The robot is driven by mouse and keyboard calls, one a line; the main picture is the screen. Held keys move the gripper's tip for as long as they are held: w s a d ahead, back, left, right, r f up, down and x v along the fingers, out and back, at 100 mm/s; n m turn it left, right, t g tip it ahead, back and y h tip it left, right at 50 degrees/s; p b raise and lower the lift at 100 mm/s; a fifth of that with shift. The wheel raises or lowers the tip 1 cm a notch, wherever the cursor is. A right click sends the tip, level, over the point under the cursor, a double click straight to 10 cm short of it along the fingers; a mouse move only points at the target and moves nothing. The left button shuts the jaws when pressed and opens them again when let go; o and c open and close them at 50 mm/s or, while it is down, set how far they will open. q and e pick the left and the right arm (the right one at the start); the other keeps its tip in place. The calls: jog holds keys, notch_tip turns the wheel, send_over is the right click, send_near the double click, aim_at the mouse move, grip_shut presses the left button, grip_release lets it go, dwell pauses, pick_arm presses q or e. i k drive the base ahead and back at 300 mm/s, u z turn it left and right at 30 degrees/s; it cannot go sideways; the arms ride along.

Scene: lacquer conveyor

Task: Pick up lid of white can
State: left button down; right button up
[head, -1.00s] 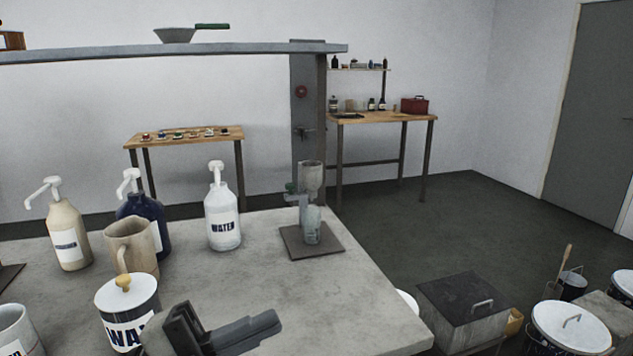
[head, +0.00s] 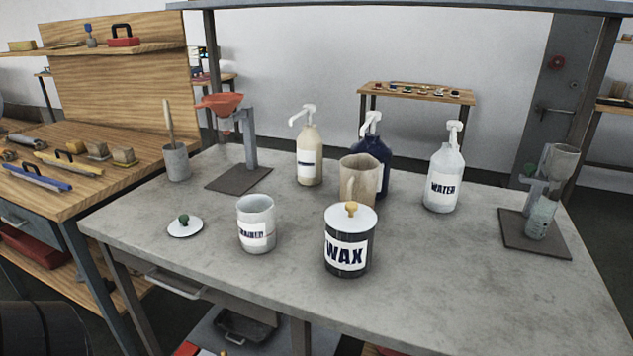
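A white can (head: 256,226) with a dark-lettered label stands open, without a lid, near the front of the grey table. A round white lid (head: 185,229) with a dark green knob lies flat on the table to the left of it, apart from the can. To the right, a dark can labelled WAX (head: 347,245) wears a white lid (head: 351,217) with a yellowish knob. Neither of my grippers shows in the head view now, so their state and distance to the lid cannot be seen.
Behind the cans stand a beige mug (head: 358,183) and pump bottles, one labelled WATER (head: 443,180). A stand with a red funnel (head: 222,104) is behind the lid. The grey tabletop (head: 200,262) is bare around the lid. A wooden bench (head: 75,190) adjoins at left.

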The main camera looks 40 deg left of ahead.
aim_at(185, 226)
jog(key=u, duration=1.6)
